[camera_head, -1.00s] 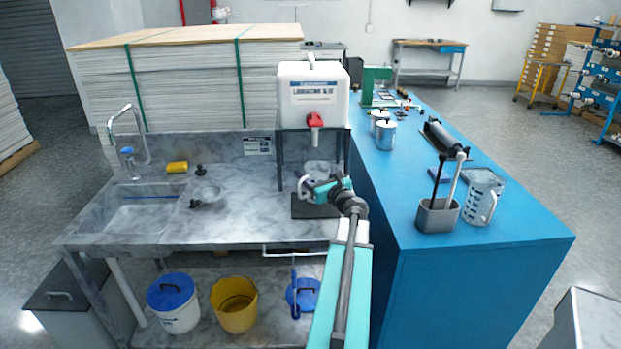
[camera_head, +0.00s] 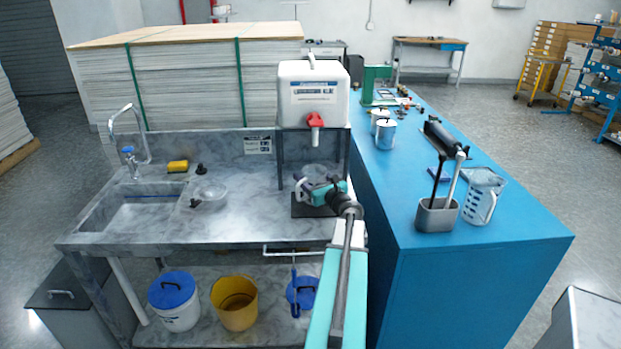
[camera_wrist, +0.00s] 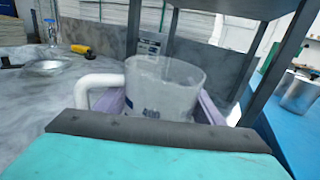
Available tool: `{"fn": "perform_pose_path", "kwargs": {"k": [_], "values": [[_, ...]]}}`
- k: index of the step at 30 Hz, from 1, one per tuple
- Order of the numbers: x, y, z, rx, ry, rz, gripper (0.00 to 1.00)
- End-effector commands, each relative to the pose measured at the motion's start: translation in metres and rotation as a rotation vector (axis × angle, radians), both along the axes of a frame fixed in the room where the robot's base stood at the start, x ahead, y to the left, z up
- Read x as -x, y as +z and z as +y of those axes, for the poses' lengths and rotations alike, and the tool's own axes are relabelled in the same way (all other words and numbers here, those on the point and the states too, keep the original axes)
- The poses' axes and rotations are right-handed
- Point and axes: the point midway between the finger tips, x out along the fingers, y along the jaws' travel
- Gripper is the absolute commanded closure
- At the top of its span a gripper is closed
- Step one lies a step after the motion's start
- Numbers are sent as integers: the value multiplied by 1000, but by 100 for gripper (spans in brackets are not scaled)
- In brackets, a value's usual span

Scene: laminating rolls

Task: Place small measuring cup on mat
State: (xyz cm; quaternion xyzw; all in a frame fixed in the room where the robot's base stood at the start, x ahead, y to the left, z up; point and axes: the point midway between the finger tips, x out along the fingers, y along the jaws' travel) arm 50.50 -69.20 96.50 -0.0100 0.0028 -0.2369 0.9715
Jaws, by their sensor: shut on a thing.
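The small measuring cup (camera_wrist: 165,85) is clear, with a white handle at its left and a dark number on its side. It shows faintly in the head view (camera_head: 316,170), partly behind my gripper. My gripper (camera_head: 306,190) is shut on the cup under the white dispenser. The cup looks upright; its base is hidden, so I cannot tell whether it touches the mat. The dark mat (camera_head: 299,210) lies on the marble counter below the dispenser, partly covered by my gripper.
The white dispenser (camera_head: 313,95) with a red tap stands on a dark frame (camera_head: 281,165), whose legs flank the cup. A clear dish (camera_head: 210,192) lies left on the counter. The blue bench (camera_head: 400,215) at right holds a larger measuring jug (camera_head: 482,197) and a grey holder (camera_head: 437,214).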

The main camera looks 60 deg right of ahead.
Motion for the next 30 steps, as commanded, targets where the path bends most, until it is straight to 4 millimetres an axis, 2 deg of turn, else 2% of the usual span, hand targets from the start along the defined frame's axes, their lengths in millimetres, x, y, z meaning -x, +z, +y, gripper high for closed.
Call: {"fn": "perform_pose_path", "kwargs": {"k": [5,18,19,22,30], "values": [[0,-9,0,0,0,-1,61],[0,-14,0,0,0,-1,61],[0,-13,0,0,0,-1,34],[0,-13,0,0,-1,-1,19],[0,-13,0,0,-1,-1,19]]}}
